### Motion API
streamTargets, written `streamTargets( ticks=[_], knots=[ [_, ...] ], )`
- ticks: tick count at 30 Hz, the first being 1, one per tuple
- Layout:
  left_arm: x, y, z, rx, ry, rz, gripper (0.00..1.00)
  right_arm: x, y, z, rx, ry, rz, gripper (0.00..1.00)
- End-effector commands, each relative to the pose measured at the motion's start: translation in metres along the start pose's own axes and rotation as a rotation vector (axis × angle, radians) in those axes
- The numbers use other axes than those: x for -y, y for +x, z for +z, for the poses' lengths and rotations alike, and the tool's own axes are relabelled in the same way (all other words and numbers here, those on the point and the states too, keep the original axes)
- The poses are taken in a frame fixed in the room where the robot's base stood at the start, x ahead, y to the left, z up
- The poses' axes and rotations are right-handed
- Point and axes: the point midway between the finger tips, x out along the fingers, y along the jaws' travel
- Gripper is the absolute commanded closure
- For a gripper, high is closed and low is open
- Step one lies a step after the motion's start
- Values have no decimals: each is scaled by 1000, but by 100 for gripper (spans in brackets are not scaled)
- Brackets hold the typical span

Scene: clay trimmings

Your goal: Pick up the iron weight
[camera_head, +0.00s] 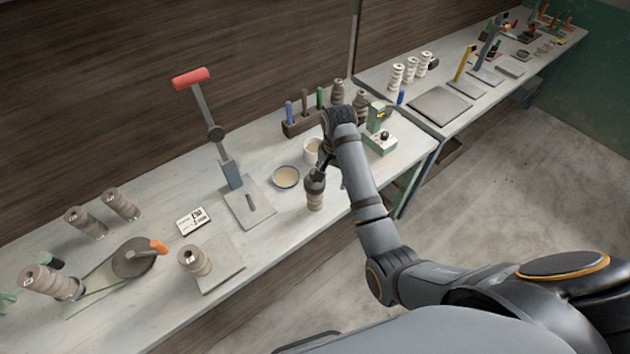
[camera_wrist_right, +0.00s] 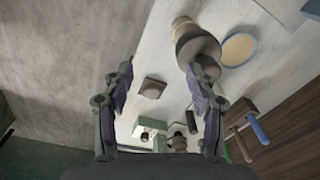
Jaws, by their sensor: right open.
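A small dark square block with a round top, which looks like the iron weight (camera_wrist_right: 153,88), lies on the pale bench near its edge in the right wrist view. In the head view I cannot make it out; my right arm seems to cover that spot. My right gripper (camera_wrist_right: 160,72) is open, with its two fingers apart on either side of the block in the picture, and nothing is between them. In the head view the right gripper (camera_head: 332,163) points down over the bench, beside a grey-brown spool (camera_head: 315,197). My left gripper is not in view.
The spool (camera_wrist_right: 195,45) shows very close to the right finger, possibly touching it. A shallow bowl (camera_head: 286,177) and a cup (camera_head: 312,148) stand beside it. A rack of coloured-handled tools (camera_head: 303,122) and a green device (camera_head: 380,140) stand further back. A lever press (camera_head: 232,175) is to the left.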

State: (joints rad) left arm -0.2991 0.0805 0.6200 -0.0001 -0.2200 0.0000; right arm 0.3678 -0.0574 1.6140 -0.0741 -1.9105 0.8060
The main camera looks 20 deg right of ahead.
Motion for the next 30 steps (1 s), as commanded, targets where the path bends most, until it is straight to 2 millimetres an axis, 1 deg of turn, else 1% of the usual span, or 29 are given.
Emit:
streamTargets(
  ticks=[1, 3, 4, 7, 11, 14, 16, 21, 23, 25, 30],
  knots=[
    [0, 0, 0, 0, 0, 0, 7, 19, -15, -7, 14, 49, 4, 42],
    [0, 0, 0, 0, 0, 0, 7, 38, -32, -12, 34, 118, 20, 42],
    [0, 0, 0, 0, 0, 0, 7, 44, -37, -14, 40, 143, 27, 42],
    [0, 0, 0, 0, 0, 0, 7, 56, -52, -16, 52, 195, 43, 42],
    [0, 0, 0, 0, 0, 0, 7, 60, -56, -17, 57, 214, 51, 42],
    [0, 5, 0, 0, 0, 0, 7, 59, -51, -17, 57, 214, 50, 42],
    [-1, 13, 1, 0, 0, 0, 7, 59, -42, -16, 56, 214, 50, 42],
    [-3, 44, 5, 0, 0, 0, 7, 58, -11, -14, 56, 213, 49, 42],
    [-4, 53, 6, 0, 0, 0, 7, 58, -3, -14, 55, 213, 48, 42],
    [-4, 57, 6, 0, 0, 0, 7, 58, 1, -14, 55, 212, 48, 42],
    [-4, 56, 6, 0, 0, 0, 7, 58, 0, -14, 55, 212, 47, 42]
  ],
)
